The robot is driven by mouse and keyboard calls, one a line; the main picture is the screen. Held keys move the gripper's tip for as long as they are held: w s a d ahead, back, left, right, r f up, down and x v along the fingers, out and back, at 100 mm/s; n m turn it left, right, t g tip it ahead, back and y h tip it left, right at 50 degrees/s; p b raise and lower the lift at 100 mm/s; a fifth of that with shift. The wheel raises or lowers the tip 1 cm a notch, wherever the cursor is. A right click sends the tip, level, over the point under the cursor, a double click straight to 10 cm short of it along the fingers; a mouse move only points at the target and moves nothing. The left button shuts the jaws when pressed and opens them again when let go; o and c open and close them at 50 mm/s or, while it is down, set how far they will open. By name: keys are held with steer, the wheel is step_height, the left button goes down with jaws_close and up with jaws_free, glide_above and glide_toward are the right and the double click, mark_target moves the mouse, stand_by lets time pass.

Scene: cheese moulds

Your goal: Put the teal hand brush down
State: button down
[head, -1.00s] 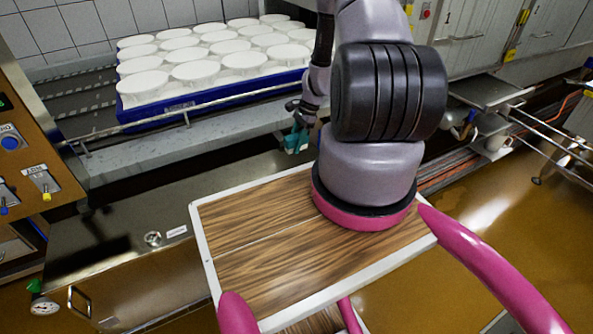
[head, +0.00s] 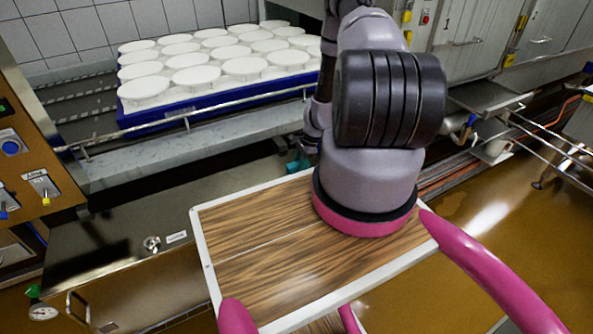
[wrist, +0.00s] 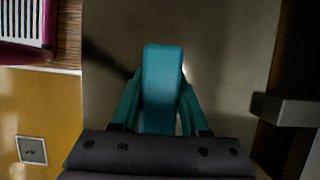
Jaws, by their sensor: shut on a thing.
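The teal hand brush (wrist: 162,88) shows in the middle of the wrist view as a long teal block. My gripper (wrist: 160,80) is shut on it, with a teal finger along each side. A plain grey-brown surface (wrist: 225,75) lies beneath; I cannot tell whether the brush touches it. In the head view only a small teal patch (head: 298,163) shows beside my arm, just above the grey steel counter (head: 245,172). The rest of the gripper is hidden behind my arm there.
A blue tray (head: 215,110) of white round moulds (head: 190,76) stands behind a metal rail at the back left. An orange-brown control panel (head: 28,150) is at the left edge. A wood-topped board with a white rim (head: 203,255) is in front, close to my arm.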

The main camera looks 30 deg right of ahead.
steer(key=shift+c, duration=2)
jaws_free()
steer(key=shift+f, duration=0.1)
steer(key=v, duration=1.2)
steer(key=shift+a+r, duration=0.1)
steer(key=shift+r, duration=0.15)
